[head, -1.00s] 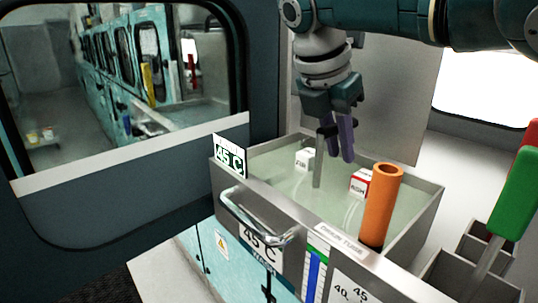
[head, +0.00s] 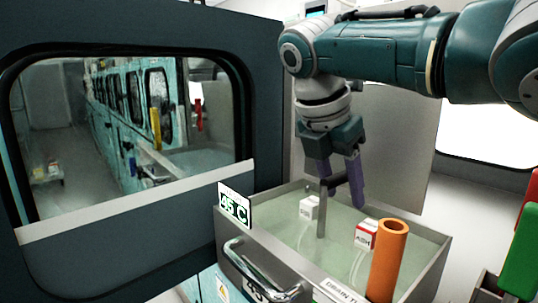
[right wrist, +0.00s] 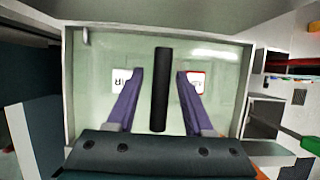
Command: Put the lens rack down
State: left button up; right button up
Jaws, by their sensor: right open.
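A grey upright post with a black crossbar handle (head: 334,182) stands in the tank; I take it as the lens rack's handle. The rack's lower part cannot be made out in the liquid. My right gripper (head: 343,199) is open, its purple fingers pointing down on either side of the handle. In the right wrist view the black bar (right wrist: 160,90) lies between the spread fingers (right wrist: 160,72), with a gap on each side. My left gripper is not in view.
The steel tank (head: 436,262) holds pale green liquid. A white block (head: 309,207) and a red-edged white block marked ASH (head: 366,234) show there. An orange tube (head: 387,262) stands at the front right. A 45 C sign (head: 235,206) is on the left corner.

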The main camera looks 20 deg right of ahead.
jog(key=b+v, duration=0.1)
jog(key=v, duration=0.9)
jog(key=shift+a+r, duration=0.15)
jog(key=shift+r, duration=0.15)
jog(key=shift+s, duration=0.15)
